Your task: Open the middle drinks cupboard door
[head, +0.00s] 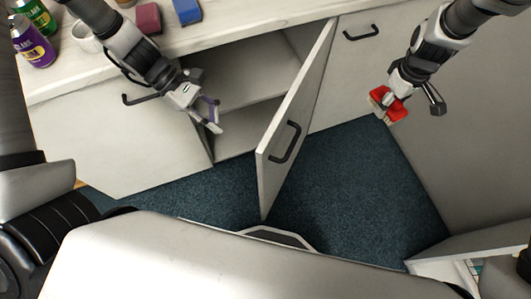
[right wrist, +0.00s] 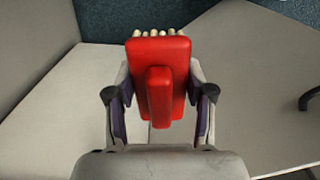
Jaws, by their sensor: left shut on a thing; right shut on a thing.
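The middle cupboard door (head: 303,100) stands wide open, swung out from its right side, with a black handle (head: 287,143) on its face. The opened compartment (head: 235,90) shows a pale shelf and looks empty where visible. My left gripper (head: 210,113) is in front of the opening's left side, apart from the door and its handle. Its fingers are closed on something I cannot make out. My right gripper (right wrist: 160,105) is shut on a red brush (right wrist: 160,80) with cream bristles, held at the right; the brush also shows in the head view (head: 390,106).
The closed left door (head: 115,145) and right door (head: 350,75) flank the opening. On the counter are a purple can (head: 33,42), green can (head: 35,14), white mug (head: 86,36), red block (head: 148,18) and blue block (head: 187,11). Blue carpet (head: 345,180) is clear.

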